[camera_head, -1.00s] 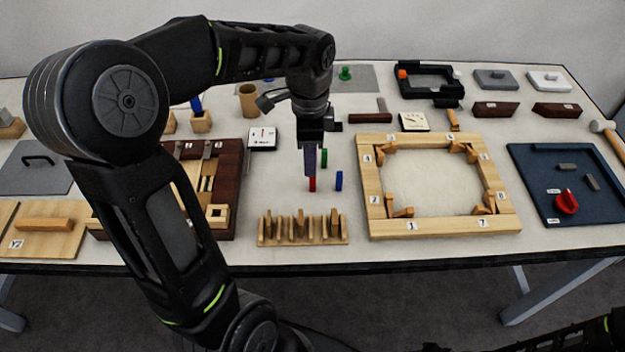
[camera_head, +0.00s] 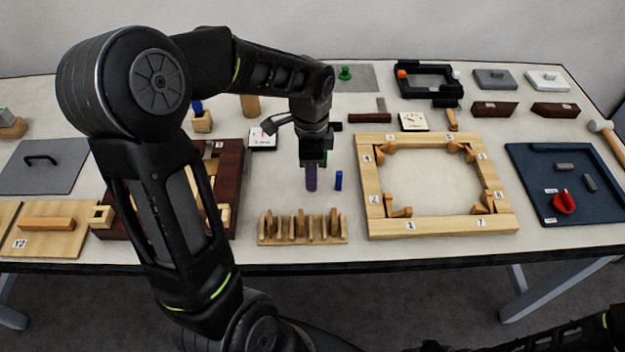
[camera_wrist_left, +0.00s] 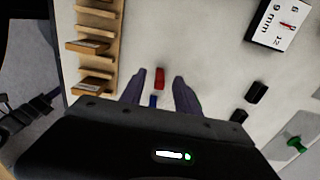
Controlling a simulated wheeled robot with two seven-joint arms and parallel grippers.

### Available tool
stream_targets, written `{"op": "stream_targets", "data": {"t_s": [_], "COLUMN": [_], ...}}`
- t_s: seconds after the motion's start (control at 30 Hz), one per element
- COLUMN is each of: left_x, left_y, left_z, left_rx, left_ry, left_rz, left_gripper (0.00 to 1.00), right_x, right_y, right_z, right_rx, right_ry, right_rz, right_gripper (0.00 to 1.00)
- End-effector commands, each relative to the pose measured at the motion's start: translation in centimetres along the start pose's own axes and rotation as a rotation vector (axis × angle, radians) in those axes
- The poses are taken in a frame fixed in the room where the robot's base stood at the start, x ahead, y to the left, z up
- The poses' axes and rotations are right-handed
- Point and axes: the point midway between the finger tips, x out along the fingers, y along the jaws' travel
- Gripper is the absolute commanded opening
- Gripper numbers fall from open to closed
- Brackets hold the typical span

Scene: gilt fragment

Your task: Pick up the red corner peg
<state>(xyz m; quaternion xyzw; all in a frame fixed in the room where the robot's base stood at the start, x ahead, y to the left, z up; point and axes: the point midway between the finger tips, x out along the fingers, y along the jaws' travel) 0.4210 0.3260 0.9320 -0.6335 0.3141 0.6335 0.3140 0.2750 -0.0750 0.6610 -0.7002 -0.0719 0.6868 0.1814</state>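The red corner peg (camera_wrist_left: 160,78) shows in the left wrist view, between the tips of my left gripper's two purple fingers, with gaps on both sides. In the head view it is hidden behind those fingers. My left gripper (camera_head: 311,180) is open and low over the table, around or just above the peg; the exact height is hard to tell. A blue peg (camera_head: 338,180) stands just right of the gripper in the head view and also shows between the fingers in the wrist view (camera_wrist_left: 153,101).
A slotted wooden rack (camera_head: 303,240) stands in front of the gripper. A numbered wooden frame (camera_head: 444,226) is to the right and a dark wooden box (camera_head: 232,190) to the left. A dial gauge (camera_wrist_left: 278,24) lies behind. Bare table surrounds the pegs.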

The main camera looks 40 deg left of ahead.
Motion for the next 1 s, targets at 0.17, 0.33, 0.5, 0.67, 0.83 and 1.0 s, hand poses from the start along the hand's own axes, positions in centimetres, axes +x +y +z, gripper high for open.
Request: {"op": "stream_targets", "data": {"t_s": [0.17,0.33,0.5,0.67,0.83,1.0], "left_x": [-0.02,-0.03,-0.03,-0.02,-0.02,-0.02], "left_y": [0.0,0.0,0.0,0.0,0.0,0.0], "left_z": [0.0,0.0,0.0,0.0,0.0,0.0], "left_rx": [0.0,0.0,0.0,0.0,0.0,0.0], "left_ry": [0.0,0.0,0.0,0.0,0.0,0.0], "left_rz": [0.0,0.0,0.0,0.0,0.0,0.0], "left_gripper": [0.37,0.23,0.1,0.0,0.0,0.0], "right_x": [0.0,-0.01,-0.01,-0.01,-0.01,-0.01], "right_y": [-0.01,-0.01,-0.01,-0.01,-0.01,-0.01], "right_z": [0.0,0.0,0.0,0.0,0.0,0.0], "right_rx": [0.0,0.0,0.0,0.0,0.0,0.0], "right_ry": [0.0,0.0,0.0,0.0,0.0,0.0], "right_rz": [0.0,0.0,0.0,0.0,0.0,0.0], "right_gripper": [0.36,0.36,0.36,0.36,0.36,0.36]}}
